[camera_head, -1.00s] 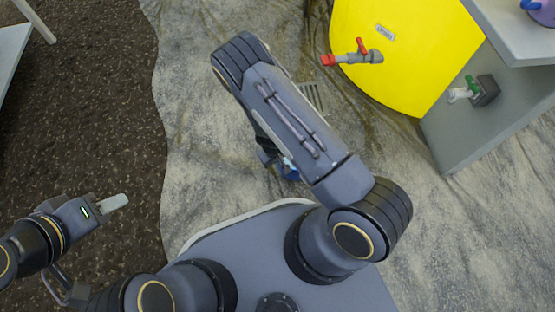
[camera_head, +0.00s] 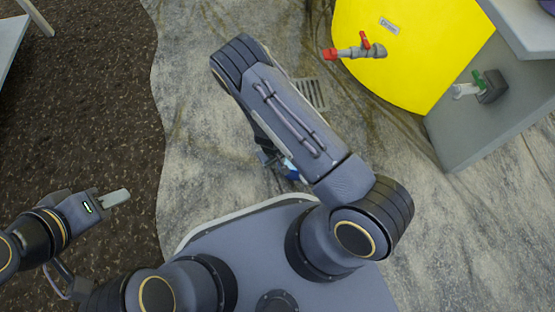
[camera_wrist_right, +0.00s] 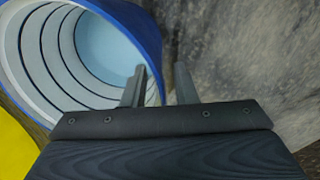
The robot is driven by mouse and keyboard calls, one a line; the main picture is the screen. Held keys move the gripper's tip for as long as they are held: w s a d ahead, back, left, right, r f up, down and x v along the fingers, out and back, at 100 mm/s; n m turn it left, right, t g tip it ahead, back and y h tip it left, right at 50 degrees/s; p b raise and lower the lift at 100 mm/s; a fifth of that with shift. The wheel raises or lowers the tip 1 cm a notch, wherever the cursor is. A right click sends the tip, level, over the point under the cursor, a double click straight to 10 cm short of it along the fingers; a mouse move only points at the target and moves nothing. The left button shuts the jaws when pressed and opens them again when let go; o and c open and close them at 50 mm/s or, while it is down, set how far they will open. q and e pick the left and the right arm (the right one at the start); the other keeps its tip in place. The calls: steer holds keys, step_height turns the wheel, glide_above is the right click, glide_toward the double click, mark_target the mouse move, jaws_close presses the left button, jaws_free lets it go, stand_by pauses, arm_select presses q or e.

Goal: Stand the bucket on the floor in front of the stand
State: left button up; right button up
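The bucket (camera_wrist_right: 95,45), with a blue rim and a pale blue, ribbed inside, fills the upper left of the right wrist view. Its mouth faces the camera. A small blue bit, probably of the bucket, shows below my right forearm in the head view (camera_head: 291,172). My right gripper (camera_wrist_right: 160,75) has one finger over the bucket's mouth and the other outside its wall. A gap shows between the wall and the outer finger. My left gripper (camera_head: 117,197) is empty at the lower left, away from the bucket; its finger gap is not visible. The grey stand (camera_head: 470,125) is at the upper right.
A yellow tank (camera_head: 400,70) with a red-handled valve (camera_head: 362,48) stands by the stand. A green-handled valve (camera_head: 480,86) sticks out from the stand. A floor drain (camera_head: 312,94) lies near my right arm. Pale floor is clear at the lower right.

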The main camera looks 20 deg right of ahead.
steer(key=a+r+m+t+y+p, duration=0.3)
steer(key=r+y+p, duration=0.4)
steer(key=r, duration=3.1)
steer(key=s+d+r+t, duration=0.1)
steer(key=s+d+r, duration=0.2)
steer(key=s+r, duration=0.3)
steer(key=s+d+r+t+h, duration=0.1)
steer(key=s+d+r, duration=0.3)
steer(key=s+r, duration=0.3)
steer(key=s, duration=0.2)
steer(key=shift+s+r+m+h, duration=0.2)
steer(key=shift+s+m+h, duration=0.1)
steer(key=shift+s, duration=0.1)
steer(key=shift+r, duration=0.1)
